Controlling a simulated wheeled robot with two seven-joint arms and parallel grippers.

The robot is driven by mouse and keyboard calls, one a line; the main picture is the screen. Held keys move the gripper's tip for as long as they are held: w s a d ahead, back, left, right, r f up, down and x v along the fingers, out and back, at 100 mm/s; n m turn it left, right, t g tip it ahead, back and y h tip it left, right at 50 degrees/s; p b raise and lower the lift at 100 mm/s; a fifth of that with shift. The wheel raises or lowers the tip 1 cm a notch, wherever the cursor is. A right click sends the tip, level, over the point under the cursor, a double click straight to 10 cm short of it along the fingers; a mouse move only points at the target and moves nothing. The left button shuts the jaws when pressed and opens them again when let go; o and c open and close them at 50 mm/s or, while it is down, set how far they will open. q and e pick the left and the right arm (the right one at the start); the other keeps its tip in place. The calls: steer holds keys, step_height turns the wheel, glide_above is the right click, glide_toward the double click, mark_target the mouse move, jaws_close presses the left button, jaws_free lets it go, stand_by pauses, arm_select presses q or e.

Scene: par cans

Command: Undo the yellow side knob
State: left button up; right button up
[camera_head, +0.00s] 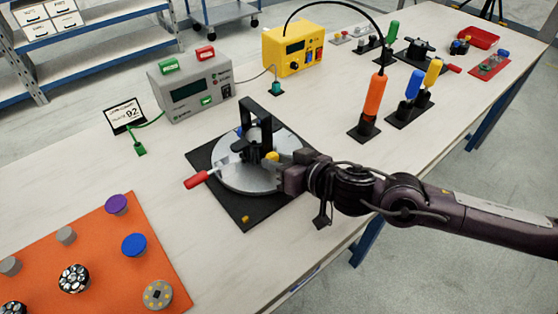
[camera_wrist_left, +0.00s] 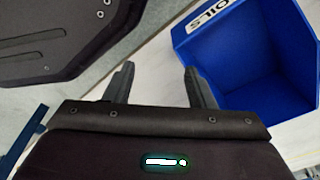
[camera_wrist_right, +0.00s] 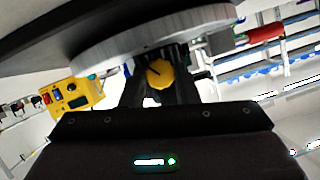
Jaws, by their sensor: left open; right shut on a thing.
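The yellow side knob (camera_head: 272,156) sits on the side of a black fixture with a round silver plate (camera_head: 228,178), on a black base mat (camera_head: 245,213). In the right wrist view the yellow knob (camera_wrist_right: 160,74) lies between the fingers of my right gripper (camera_wrist_right: 160,88). My right gripper (camera_head: 283,170) is shut on it, coming from the right in the head view. A red-handled lever (camera_head: 197,180) sticks out to the left of the plate. My left gripper (camera_wrist_left: 160,85) is open and empty in the left wrist view; it does not show in the head view.
A grey meter box (camera_head: 190,88) and a yellow box (camera_head: 292,47) stand behind the fixture. An orange screwdriver (camera_head: 374,97) stands upright to the right. An orange mat (camera_head: 100,255) with several caps lies front left. A blue bin (camera_wrist_left: 245,85) is near my left gripper.

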steer(key=shift+s+a, duration=0.1)
steer(key=shift+n+h, duration=0.3)
steer(key=shift+n, duration=0.2)
steer(key=shift+n+t+h, duration=0.3)
steer(key=shift+n+t, duration=0.1)
steer(key=shift+f+n+t+h+b, duration=0.1)
steer(key=shift+n+t+h+b, duration=0.25)
steer(key=shift+n+b, duration=0.45)
arm_select(q)
steer(key=shift+w+d+r, duration=0.1)
steer(key=shift+w+r, duration=0.2)
steer(key=shift+w, duration=0.3)
steer(key=shift+w+d+r, duration=0.1)
steer(key=shift+w+r, duration=0.15)
steer(key=shift+w, duration=0.3)
arm_select(e)
steer(key=o, duration=1)
